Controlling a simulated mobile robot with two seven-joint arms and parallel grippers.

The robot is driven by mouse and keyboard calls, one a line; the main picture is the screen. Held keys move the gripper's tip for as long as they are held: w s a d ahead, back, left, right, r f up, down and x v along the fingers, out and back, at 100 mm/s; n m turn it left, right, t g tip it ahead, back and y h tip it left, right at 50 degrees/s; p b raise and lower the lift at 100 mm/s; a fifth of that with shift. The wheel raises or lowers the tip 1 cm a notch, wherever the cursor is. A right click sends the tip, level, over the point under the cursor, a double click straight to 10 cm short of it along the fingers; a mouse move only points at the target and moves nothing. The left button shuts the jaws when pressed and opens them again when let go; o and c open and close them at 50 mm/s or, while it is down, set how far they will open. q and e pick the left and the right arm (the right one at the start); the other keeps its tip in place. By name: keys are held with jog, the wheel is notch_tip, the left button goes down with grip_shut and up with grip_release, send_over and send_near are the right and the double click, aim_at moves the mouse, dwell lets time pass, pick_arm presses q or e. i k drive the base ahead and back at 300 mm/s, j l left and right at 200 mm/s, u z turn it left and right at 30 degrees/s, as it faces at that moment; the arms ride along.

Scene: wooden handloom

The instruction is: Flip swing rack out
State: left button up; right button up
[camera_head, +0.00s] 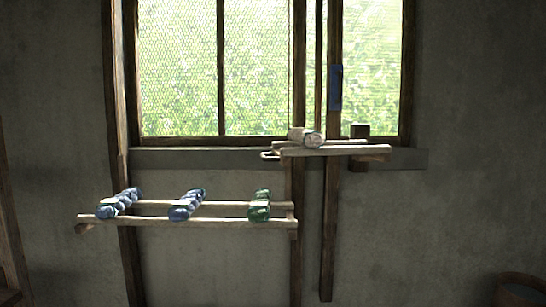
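A wooden rack (190,222), probably the swing rack, has two roughly parallel rails and reaches left from an upright post. Dark blue yarn bundles (110,210) lie across it at the left, more blue bundles (182,208) at its middle, and green ones (259,208) at its right end. A second, smaller wooden rack (345,150) sits higher at the right, with a pale roll (305,138) across its left part. I cannot tell how either rack is hinged. Neither of my grippers is in view.
Upright posts (330,225) stand in front of a bright window and grey wall; one carries a blue patch (336,88). A dark block (359,130) is on the upper rack. A round container (522,288) shows at the bottom right. The space below the racks looks clear.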

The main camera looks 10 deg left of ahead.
aim_at(360, 151)
jog(key=i+l, duration=1.3)
